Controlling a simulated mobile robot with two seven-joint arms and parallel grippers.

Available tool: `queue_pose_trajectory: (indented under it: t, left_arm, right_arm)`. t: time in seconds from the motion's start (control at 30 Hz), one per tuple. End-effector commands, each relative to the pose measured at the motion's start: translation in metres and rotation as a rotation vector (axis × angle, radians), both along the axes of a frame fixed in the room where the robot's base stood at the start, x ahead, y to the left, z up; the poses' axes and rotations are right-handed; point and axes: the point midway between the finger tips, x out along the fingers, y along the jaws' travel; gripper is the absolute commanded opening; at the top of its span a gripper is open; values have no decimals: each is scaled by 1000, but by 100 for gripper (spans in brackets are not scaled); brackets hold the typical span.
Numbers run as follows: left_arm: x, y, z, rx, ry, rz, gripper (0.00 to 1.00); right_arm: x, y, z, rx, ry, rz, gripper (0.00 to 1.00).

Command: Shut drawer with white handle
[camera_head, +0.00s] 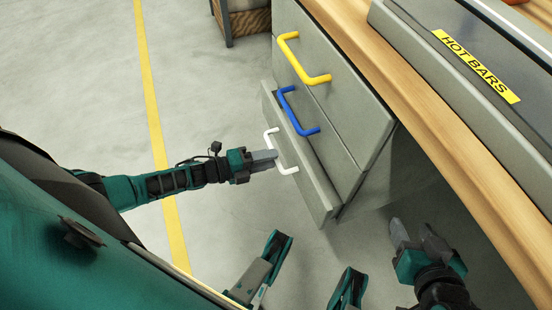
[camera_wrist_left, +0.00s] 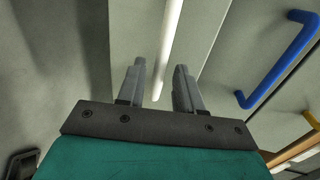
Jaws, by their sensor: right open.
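The lowest drawer (camera_head: 306,176), with the white handle (camera_head: 283,168), stands partly out from the cabinet front. My left gripper (camera_head: 276,159) is at this handle in the head view. In the left wrist view, the white handle (camera_wrist_left: 170,45) reaches down between the two spread fingers of my left gripper (camera_wrist_left: 160,88), with gaps beside it. Whether a finger touches the handle or the drawer front cannot be told. My right gripper (camera_head: 415,236) is open and empty, to the right of the cabinet and below the worktop edge.
Above are drawers with a blue handle (camera_head: 299,112) and a yellow handle (camera_head: 303,62); the blue handle also shows in the left wrist view (camera_wrist_left: 283,65). A wooden worktop (camera_head: 425,110) carries a grey "HOT BARS" unit (camera_head: 455,45).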

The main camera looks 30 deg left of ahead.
Motion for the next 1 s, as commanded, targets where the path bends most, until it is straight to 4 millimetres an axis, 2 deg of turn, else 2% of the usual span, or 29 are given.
queue_pose_trajectory:
  t: [0.2, 0.57, 0.93, 1.0]
  left_arm:
    - [18, -16, -6, 0, 0, 0, 35]
    - [21, -19, -6, 1, 1, 0, 35]
    - [21, -19, -6, 0, 0, 0, 0]
    - [21, -19, -6, 0, 0, 0, 0]
  right_arm:
    - [4, 2, 0, 4, -8, 6, 52]
    - [5, 2, 1, 4, -11, 6, 52]
    - [2, 2, 0, 6, -6, 4, 52]
    - [2, 2, -1, 6, -5, 4, 52]
